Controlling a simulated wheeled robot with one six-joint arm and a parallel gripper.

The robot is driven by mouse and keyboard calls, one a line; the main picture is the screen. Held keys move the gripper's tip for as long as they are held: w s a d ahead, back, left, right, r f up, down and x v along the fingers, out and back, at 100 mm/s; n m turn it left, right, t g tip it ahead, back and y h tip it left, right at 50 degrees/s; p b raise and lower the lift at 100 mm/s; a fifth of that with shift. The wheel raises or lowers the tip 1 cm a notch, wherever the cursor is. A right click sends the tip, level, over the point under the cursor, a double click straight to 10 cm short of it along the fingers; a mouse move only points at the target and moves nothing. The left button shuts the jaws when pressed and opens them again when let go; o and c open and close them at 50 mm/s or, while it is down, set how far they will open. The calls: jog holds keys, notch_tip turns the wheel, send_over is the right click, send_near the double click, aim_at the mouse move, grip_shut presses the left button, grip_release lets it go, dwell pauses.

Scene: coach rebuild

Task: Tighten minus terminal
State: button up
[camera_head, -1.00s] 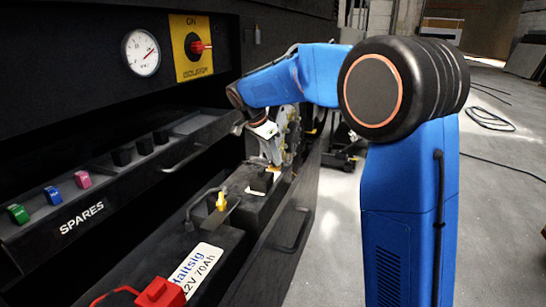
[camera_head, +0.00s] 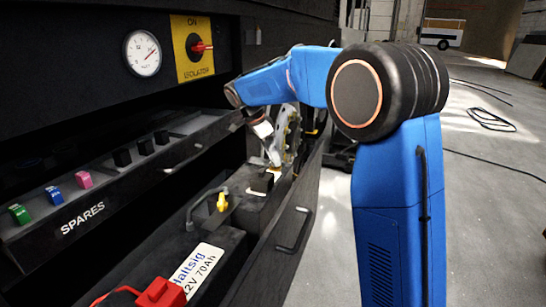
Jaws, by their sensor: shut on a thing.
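My gripper (camera_head: 272,156) points down over the far end of the battery tray. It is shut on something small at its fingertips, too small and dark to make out. A black block (camera_head: 262,183) sits on the battery top just below and left of the fingertips. The near battery (camera_head: 215,245) has a white label with "12V 70Ah". A red terminal cover (camera_head: 161,294) with a red cable is at the bottom. No minus mark can be read.
A spares shelf (camera_head: 80,218) on the left holds green, blue, pink and black pieces. A gauge (camera_head: 142,53) and a red isolator switch (camera_head: 200,47) are on the panel above. The tray's front wall has a handle (camera_head: 297,232). Open floor with cables lies to the right.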

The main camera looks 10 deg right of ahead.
jog(key=o, duration=1)
jog(key=shift+o, duration=0.2)
jog(key=w+v, duration=0.1)
jog(key=v, duration=1.6)
jog(key=shift+s, duration=0.5)
jog(key=shift+a+r, duration=0.1)
jog(key=shift+r, duration=0.05)
jog(key=s+d+f+n+t+y, duration=0.15)
jog(key=s+d+n, duration=0.35)
jog(key=s, duration=0.5)
jog(key=s+d+f+n+y, duration=0.1)
jog(key=s+d+f+n, duration=0.2)
jog(key=s+d, duration=0.55)
jog(key=s+f+n+t+y, duration=0.1)
jog(key=s+f+n, duration=0.3)
jog(key=s+f, duration=0.4)
jog(key=s+f+n+t+y, duration=0.1)
jog(key=s+f+n, duration=0.3)
jog(key=s+f, duration=0.5)
jog(key=s+d, duration=0.1)
jog(key=s, duration=0.6)
jog(key=shift+f+t, duration=0.15)
jog(key=shift+t, duration=0.2)
